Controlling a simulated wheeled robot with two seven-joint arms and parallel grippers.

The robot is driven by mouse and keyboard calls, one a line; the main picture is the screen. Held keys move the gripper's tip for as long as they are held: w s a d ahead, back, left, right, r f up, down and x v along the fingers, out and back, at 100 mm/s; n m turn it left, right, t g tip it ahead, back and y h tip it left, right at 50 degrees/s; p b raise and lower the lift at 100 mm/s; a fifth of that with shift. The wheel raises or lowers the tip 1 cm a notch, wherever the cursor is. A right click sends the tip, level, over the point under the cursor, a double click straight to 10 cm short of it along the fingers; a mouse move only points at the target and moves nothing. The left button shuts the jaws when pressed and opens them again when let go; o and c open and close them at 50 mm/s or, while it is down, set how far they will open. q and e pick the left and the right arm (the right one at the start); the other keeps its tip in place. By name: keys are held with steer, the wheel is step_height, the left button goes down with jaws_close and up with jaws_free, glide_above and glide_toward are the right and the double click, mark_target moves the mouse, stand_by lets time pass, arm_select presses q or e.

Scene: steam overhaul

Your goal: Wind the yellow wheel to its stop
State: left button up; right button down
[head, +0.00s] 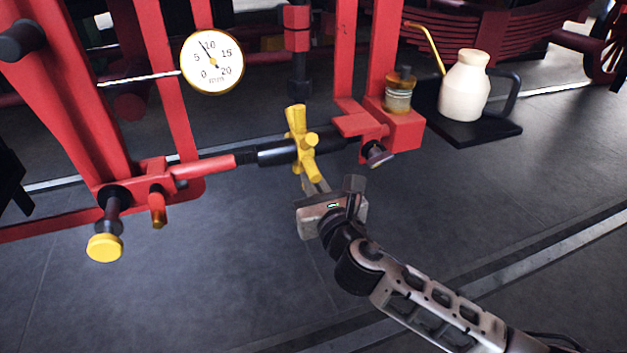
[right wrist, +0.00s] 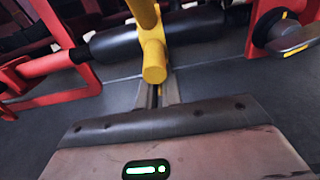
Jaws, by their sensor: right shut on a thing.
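The yellow wheel (head: 299,138) is a hub with several stubby yellow spokes, mounted on a black horizontal shaft between red frame parts. My right gripper (head: 311,184) comes up from below and is shut on one of the wheel's lower spokes. In the right wrist view a yellow spoke (right wrist: 154,62) stands at the gripper's fingers (right wrist: 157,92), and the fingertips are partly hidden behind it. The black shaft (right wrist: 150,38) runs across behind the spoke. My left gripper is not in view.
A round white gauge (head: 212,62) hangs at upper left, its needle between 5 and 10. A yellow-capped knob (head: 104,247) hangs at lower left. A glass oil cup (head: 399,92) and a cream oil can (head: 464,88) on a black tray (head: 482,131) stand right. The floor in front is clear.

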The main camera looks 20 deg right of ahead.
steer(key=w+f+b, duration=0.1)
steer(key=f+b, duration=0.1)
steer(key=f, duration=0.1)
steer(key=shift+w+a+f, duration=0.1)
steer(key=shift+w, duration=0.3)
stand_by(0.3)
steer(key=shift+w+f, duration=0.2)
steer(key=shift+w, duration=0.05)
steer(key=c, duration=1.2)
jaws_free()
steer(key=shift+c, duration=0.2)
